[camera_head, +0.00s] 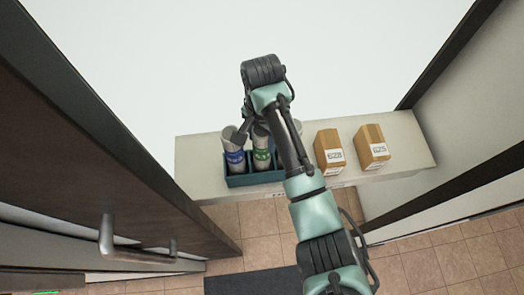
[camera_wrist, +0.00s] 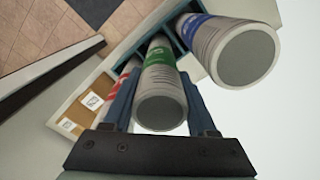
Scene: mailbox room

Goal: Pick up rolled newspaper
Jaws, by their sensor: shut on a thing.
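Rolled newspapers stand upright in a teal holder (camera_head: 240,181) on a white shelf. One has a blue band (camera_head: 235,158); it also shows at upper right in the wrist view (camera_wrist: 232,55). To its right is one with a green band (camera_head: 262,157). In the wrist view the green-banded roll (camera_wrist: 160,95) is between the fingers of my gripper (camera_wrist: 160,85), which is shut on it near its upper end. A red-banded roll (camera_wrist: 129,67) is partly hidden behind the left finger. In the head view my arm covers part of the holder's right side.
Two brown boxes with white labels (camera_head: 328,153) (camera_head: 371,148) stand on the white shelf (camera_head: 412,140) to the right of the holder. A dark door (camera_head: 85,110) with a metal handle (camera_head: 137,256) is close on the left. A wall bounds the right side.

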